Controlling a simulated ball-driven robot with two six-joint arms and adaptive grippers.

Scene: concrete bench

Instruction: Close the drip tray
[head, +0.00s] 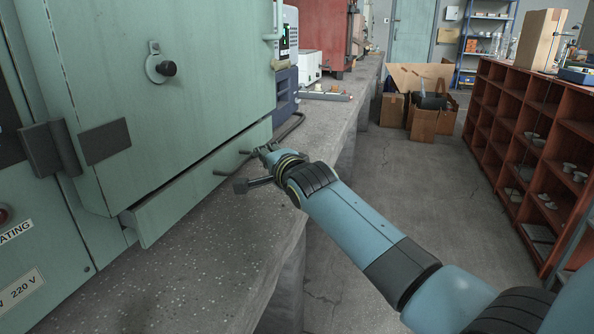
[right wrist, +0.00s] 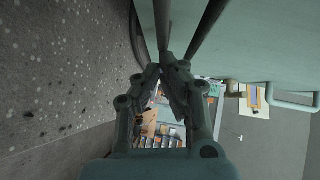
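The drip tray (head: 185,203) is the long pale green front low on the green cabinet, under its door. It stands out a little from the cabinet body, with a dark gap at its left end. Its dark bar handle (head: 231,166) sticks out over the bench. My right gripper (head: 264,150) is beside the handle's far end, close to the tray front. In the right wrist view its fingertips (right wrist: 164,66) come together, with dark bars (right wrist: 203,32) just beyond. Nothing shows held between them, and I cannot tell whether they touch the handle. My left gripper is not in view.
The speckled concrete bench (head: 205,270) is clear in front of the tray. The cabinet door (head: 175,85) hangs above it. A blue-grey device (head: 286,85) stands farther along the bench. A red-brown shelf (head: 535,135) and cardboard boxes (head: 423,122) are across the floor.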

